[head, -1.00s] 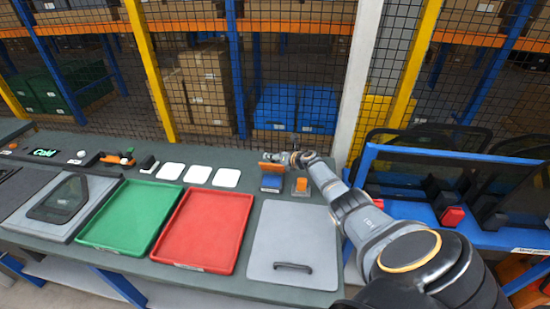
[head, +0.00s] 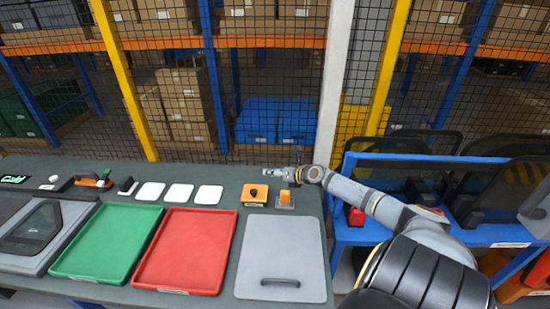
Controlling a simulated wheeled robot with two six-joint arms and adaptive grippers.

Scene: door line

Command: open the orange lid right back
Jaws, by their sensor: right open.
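The orange box with the lid (head: 254,193) sits on the grey-green bench, behind the grey panel. It shows a flat orange face with a round black knob on it and a pale label at its front. No raised flap shows above it; I cannot tell for sure whether this face is the lid lying down. My right gripper (head: 283,169) is small in the head view, open, behind and to the right of the box, and looks apart from it. My left gripper is not in view.
A small orange block on a grey base (head: 285,198) stands just right of the box, near my right arm. A grey panel with a black handle (head: 280,262), a red tray (head: 187,250) and a green tray (head: 107,240) lie in front. A mesh fence (head: 270,90) stands behind.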

